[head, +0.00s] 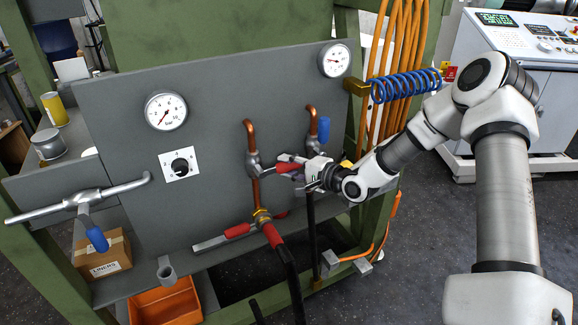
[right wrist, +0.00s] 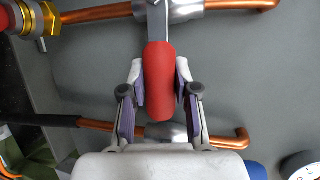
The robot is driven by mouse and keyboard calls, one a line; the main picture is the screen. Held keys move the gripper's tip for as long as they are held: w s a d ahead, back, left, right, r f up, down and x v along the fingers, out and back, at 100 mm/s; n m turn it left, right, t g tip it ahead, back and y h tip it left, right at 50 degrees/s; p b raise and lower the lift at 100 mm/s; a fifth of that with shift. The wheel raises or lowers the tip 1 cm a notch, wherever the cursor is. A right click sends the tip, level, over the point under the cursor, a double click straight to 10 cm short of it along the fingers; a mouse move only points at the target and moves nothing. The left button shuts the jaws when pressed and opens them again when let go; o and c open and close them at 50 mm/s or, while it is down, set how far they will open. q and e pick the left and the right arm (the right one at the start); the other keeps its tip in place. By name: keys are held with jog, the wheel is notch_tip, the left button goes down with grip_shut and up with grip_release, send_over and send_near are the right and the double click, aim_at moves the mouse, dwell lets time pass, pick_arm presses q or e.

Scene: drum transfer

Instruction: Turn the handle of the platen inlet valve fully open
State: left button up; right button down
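A valve (head: 254,164) with a red handle (head: 288,163) sits on the left vertical copper pipe of the grey panel. No readable label tells whether it is the platen inlet valve. The red handle points right, across its pipe; in the right wrist view the handle (right wrist: 160,75) also stands square to the copper pipe. My right gripper (head: 299,170) is at this handle. In the right wrist view its fingers (right wrist: 160,85) lie one on each side of the red grip, apparently touching it. My left gripper is not in view.
Close right is another copper pipe with a blue-handled valve (head: 323,130). Below are a black hose with a red sleeve (head: 272,235) and another red handle (head: 237,230). A blue coiled hose (head: 405,86) hangs at right. Two gauges (head: 166,111) (head: 334,60) and a knob (head: 180,165) are on the panel.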

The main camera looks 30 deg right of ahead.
aim_at(282, 163)
jog(key=shift+r, duration=0.15)
